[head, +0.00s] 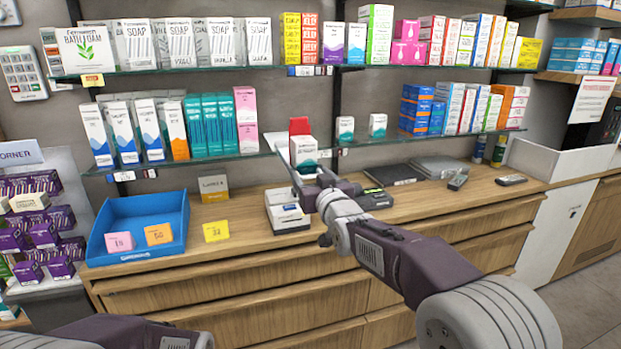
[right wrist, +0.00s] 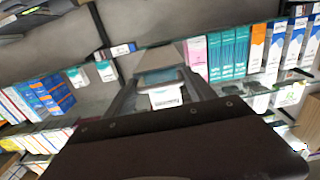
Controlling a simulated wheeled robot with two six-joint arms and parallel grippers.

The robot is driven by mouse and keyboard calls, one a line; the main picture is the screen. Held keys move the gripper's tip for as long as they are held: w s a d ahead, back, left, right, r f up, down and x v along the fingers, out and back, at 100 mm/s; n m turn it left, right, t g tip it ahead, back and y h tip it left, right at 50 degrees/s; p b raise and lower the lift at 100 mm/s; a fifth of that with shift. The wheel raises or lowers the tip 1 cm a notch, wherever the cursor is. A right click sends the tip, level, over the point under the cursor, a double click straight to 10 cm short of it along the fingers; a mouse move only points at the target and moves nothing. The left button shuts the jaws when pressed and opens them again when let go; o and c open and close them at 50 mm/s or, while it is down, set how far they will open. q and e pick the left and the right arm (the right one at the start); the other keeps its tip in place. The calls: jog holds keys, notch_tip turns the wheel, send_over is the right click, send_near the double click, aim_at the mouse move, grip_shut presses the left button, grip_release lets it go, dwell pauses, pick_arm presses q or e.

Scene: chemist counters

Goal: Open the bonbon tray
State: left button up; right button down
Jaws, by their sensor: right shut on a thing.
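My right gripper (head: 303,172) is at the lower glass shelf, shut on a small white and teal box (head: 303,149). In the right wrist view the box (right wrist: 166,96) sits between the two fingers of the gripper (right wrist: 160,88). A red piece shows just above the box in the head view; I cannot tell if it belongs to it. No thing is clearly marked as the bonbon tray. An open blue tray (head: 185,238) stands on the wooden counter at the left, with a pink note and an orange note in it. My left gripper is out of the picture.
Glass shelves (head: 210,157) with rows of boxes hang above the counter (head: 270,240). A card terminal (head: 287,212) stands below my right gripper, with dark flat devices to its right. A yellow note (head: 216,231) lies beside the blue tray. A rack of purple packs (head: 45,235) stands far left.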

jog(key=c, duration=0.6)
grip_release()
jog(key=shift+d+f, duration=0.1)
jog(key=shift+f, duration=0.15)
jog(key=shift+s+d+r, duration=0.2)
jog(key=b+v, duration=0.1)
jog(key=v, duration=0.8)
